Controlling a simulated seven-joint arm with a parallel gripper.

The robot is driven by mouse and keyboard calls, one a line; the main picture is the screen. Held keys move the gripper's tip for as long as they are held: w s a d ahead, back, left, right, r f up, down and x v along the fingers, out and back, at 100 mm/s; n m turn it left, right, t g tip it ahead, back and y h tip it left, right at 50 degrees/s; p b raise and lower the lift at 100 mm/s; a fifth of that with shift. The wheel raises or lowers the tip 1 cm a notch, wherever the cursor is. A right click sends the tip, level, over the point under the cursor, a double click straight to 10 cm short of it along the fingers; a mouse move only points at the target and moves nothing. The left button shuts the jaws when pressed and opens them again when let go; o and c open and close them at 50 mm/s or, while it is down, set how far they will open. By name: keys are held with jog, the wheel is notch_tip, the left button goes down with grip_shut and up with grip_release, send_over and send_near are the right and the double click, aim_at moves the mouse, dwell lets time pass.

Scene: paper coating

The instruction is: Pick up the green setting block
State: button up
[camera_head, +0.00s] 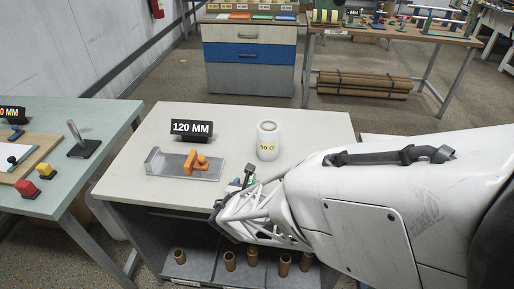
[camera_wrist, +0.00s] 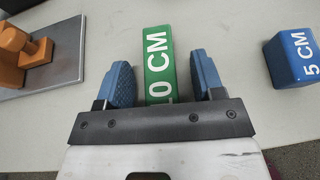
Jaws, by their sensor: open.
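The green setting block (camera_wrist: 158,52), marked "10 CM" in white, lies on the pale table top in the wrist view. My gripper (camera_wrist: 162,72) is open, with one blue finger pad on each side of the block. Small gaps show between the pads and the block. The block's near end reaches down to the dark gripper bar, which hides what lies beyond. In the head view, my gripper (camera_head: 238,200) is over the table's front edge, and my arm hides most of that area.
A blue block (camera_wrist: 294,57) marked "5 CM" lies right of the green one. A metal plate (camera_wrist: 64,62) with an orange piece (camera_wrist: 38,50) is at left. A white "60 G" cylinder (camera_head: 267,146) and a black "120 MM" sign (camera_head: 192,131) stand further back.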

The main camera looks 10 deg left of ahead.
jog(key=shift+c, duration=0.4)
jog(key=c, duration=1)
jog(key=shift+o, duration=0.2)
jog(key=shift+r, duration=0.1)
jog(key=shift+r, duration=0.75)
notch_tip(320, 180, up, 2)
jog(key=shift+s+r, duration=0.1)
jog(key=s+d, duration=0.3)
jog(key=s, duration=0.4)
jog(key=s+d+r, duration=0.1)
jog(key=s+d, duration=0.3)
jog(key=s, duration=0.3)
jog(key=shift+d, duration=0.25)
